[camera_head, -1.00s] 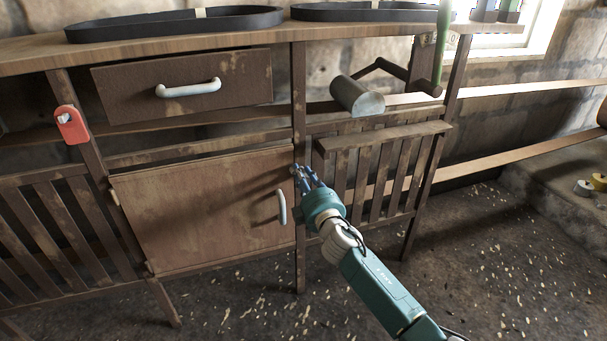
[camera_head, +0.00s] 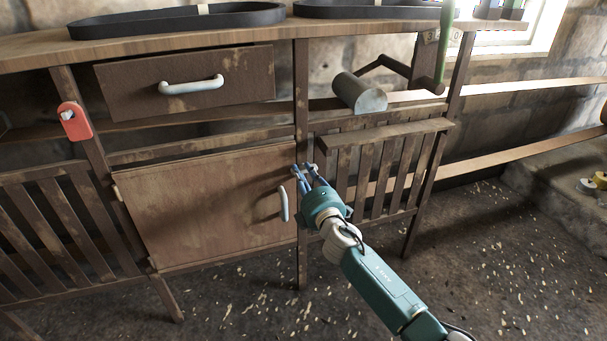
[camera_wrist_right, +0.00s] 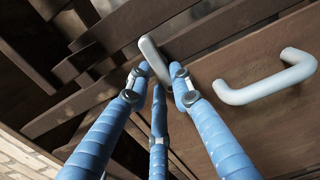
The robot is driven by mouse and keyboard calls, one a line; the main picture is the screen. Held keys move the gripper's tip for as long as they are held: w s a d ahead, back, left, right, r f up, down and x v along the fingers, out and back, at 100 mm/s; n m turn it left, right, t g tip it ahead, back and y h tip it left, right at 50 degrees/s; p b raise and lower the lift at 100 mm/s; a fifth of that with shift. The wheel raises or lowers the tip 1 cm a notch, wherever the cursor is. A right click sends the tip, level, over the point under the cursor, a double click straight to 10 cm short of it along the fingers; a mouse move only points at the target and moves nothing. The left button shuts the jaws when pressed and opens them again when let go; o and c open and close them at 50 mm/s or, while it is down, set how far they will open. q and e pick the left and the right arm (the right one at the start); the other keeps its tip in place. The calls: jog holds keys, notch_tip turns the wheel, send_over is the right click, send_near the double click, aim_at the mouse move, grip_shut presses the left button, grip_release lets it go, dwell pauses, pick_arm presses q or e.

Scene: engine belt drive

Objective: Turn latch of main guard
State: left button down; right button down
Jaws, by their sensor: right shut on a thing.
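My right gripper (camera_head: 308,170) is at the dark wooden post between the brown cabinet door (camera_head: 205,215) and the slatted guard panel (camera_head: 378,175). Its blue fingers are shut on a small pale grey latch (camera_wrist_right: 152,56), which stands out between the fingertips in the right wrist view. The latch is an oblong bar, tilted in that view; its lower end is hidden by the fingers (camera_wrist_right: 160,85). The door has a white handle (camera_head: 284,203), which also shows on the right in the wrist view (camera_wrist_right: 268,82), apart from the fingers. My left gripper is not in view.
A red plate with a pale latch (camera_head: 74,121) is on the left post. A drawer (camera_head: 185,87) sits above the door. A metal cylinder (camera_head: 360,94) and a green rod (camera_head: 443,50) are at the upper right. The floor in front is clear.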

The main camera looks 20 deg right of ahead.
jog(key=shift+a+f, duration=0.1)
jog(key=c, duration=1.5)
grip_release()
jog(key=s, duration=1.2)
jog(key=shift+d, duration=0.25)
